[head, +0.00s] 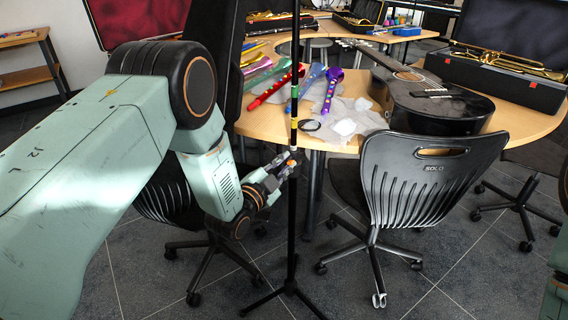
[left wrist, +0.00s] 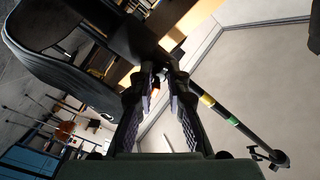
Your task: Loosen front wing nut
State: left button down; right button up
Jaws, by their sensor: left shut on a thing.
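A thin black stand (head: 292,225) with coloured bands on its pole rises from a tripod base in front of the table. Its banded pole (left wrist: 232,119) runs diagonally at the right in the left wrist view. My left gripper (head: 287,163) reaches in from the left, its fingertips at the pole below the bands. In the left wrist view the left gripper's fingers (left wrist: 160,80) are closed in around something small at the pole. This appears to be the front wing nut, mostly hidden by the fingers. My right gripper is not in view.
A black office chair (head: 425,180) stands right of the pole, and another is partly behind my left arm.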

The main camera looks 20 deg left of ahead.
pick_arm(q)
jog(key=n+p, duration=0.1)
jog(key=n, duration=0.2)
jog(key=shift+n, duration=0.3)
jog(key=n, duration=0.3)
jog(key=shift+p, duration=0.4)
jog(key=n+p, duration=0.1)
jog(key=n, duration=1)
jog(key=shift+f+p, duration=0.1)
jog(key=shift+p, duration=0.3)
jog(key=shift+n, duration=2.7)
jog(key=c, duration=1.2)
grip_release()
